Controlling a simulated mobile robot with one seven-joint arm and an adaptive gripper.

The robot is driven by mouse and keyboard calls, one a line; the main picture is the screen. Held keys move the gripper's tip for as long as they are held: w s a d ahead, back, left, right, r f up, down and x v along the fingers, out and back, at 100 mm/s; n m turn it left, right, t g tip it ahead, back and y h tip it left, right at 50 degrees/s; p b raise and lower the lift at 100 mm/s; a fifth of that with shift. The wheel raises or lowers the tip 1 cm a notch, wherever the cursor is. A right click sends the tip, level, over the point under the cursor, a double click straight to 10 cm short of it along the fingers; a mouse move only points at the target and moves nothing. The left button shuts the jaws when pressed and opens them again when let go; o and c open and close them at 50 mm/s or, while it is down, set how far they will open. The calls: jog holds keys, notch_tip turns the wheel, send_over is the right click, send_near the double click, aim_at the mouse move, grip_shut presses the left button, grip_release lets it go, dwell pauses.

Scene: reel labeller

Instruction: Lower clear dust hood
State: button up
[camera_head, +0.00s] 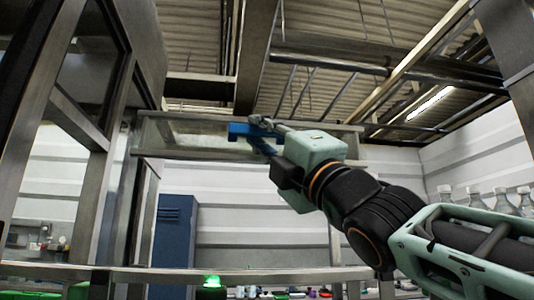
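The clear dust hood (192,143) shows as a wide, see-through panel with a grey frame. It is raised high across the middle of the head view, below the roof beams. A blue handle (239,130) is on its front, near the middle. My gripper (262,127) is up at this handle, reaching in from the lower right. Its fingertips overlap the handle in the picture. I cannot tell whether the fingers are closed on it. My arm hides the right part of the hood.
A metal frame with glass panes (95,135) stands at the left. A metal rail (250,276) crosses the bottom, with a lit green lamp (211,282) on it. A blue locker (174,238) stands behind. Clear bottles (500,200) line the right. Open space lies below the hood.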

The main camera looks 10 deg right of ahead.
jog(key=v, duration=1.1)
jog(key=shift+s+f, duration=0.15)
jog(key=shift+s, duration=0.05)
jog(key=shift+d, duration=0.2)
